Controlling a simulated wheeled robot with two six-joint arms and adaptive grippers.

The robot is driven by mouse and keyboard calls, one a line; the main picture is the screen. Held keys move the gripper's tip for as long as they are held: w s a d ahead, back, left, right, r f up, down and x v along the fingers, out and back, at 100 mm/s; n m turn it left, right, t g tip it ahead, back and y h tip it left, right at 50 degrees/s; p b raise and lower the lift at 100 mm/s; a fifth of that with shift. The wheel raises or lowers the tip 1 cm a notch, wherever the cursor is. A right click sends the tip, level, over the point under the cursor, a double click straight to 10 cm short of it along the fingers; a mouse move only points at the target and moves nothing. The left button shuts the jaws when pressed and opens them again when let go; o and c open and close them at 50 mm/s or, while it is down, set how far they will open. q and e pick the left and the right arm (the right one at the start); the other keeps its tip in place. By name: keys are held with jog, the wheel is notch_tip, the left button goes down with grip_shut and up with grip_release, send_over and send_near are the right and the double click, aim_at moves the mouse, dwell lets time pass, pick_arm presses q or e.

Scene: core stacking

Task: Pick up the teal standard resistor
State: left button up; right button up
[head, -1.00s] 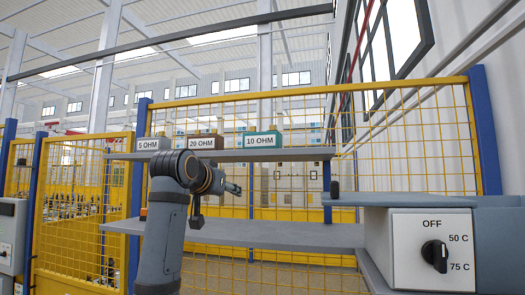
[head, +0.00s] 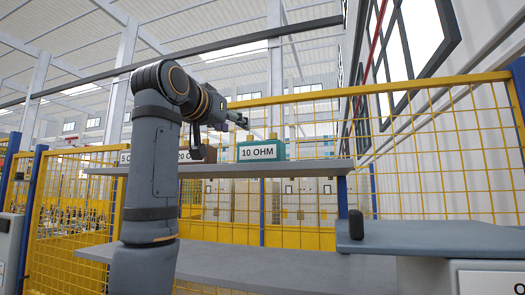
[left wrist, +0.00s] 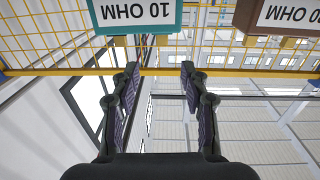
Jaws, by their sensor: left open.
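The teal resistor (head: 261,152), a box labelled "10 OHM", stands on the upper shelf in the head view. It also shows upside down at the top of the left wrist view (left wrist: 137,27). My left gripper (head: 240,119) is just above and left of it in the head view, apart from it. In the left wrist view its two fingers (left wrist: 159,74) are spread with nothing between them, and the teal box lies beyond the tips. My right gripper is in neither view.
A "5 OHM" box (head: 124,157) is mostly hidden. The upper shelf (head: 310,166) has free room to the right. A lower shelf (head: 270,264) and yellow mesh fence surround it.

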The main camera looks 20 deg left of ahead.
aim_at(249, 136)
pick_arm(q)
jog(key=w+p, duration=0.1)
jog(key=w, duration=0.3)
jog(key=shift+d, duration=0.15)
jog(key=shift+w+f+p, duration=0.1)
jog(key=shift+w+p, duration=0.5)
jog(key=shift+w, duration=0.15)
jog(key=shift+w+r+p, duration=0.2)
jog(key=shift+w+p, duration=0.4)
jog(key=shift+p, duration=0.25)
jog(key=shift+w+f+p, duration=0.15)
jog(key=shift+w+p, duration=0.75)
jog(key=shift+w, duration=0.3)
jog(key=shift+w+f, duration=0.15)
jog(key=shift+f, duration=0.05)
jog(key=shift+r, duration=0.1)
grip_shut()
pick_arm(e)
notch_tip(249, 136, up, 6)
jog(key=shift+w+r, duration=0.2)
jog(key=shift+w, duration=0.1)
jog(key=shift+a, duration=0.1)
